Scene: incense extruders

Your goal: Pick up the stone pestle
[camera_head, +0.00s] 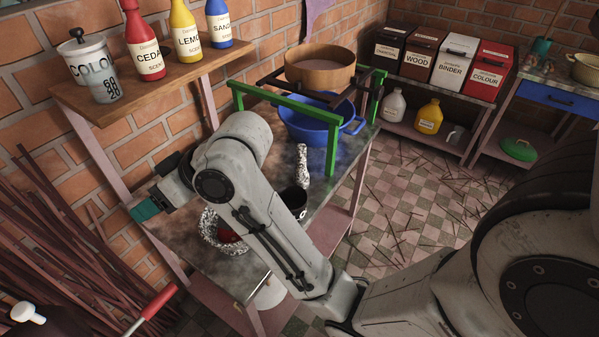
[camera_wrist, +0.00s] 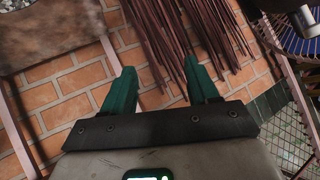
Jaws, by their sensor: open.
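The stone pestle (camera_head: 303,167) is a speckled black-and-white club shape on the metal worktable, behind a black pot (camera_head: 293,200). Whether it touches the pot is unclear. A speckled stone mortar (camera_head: 210,232) with dark red contents sits on the table, partly hidden by my arm. My gripper (camera_head: 145,211) is left of the table in the head view, well apart from the pestle and facing away. In the wrist view its two teal fingers (camera_wrist: 161,85) are spread with nothing between them. The pestle cannot be made out in the wrist view.
A green frame (camera_head: 333,145) and a blue bowl (camera_head: 305,122) stand behind the pestle, with a wooden sieve (camera_head: 320,68) above. A shelf (camera_head: 160,80) with bottles overhangs the left. Brown sticks (camera_wrist: 180,40) lean on the brick wall (camera_wrist: 65,92) ahead of my gripper.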

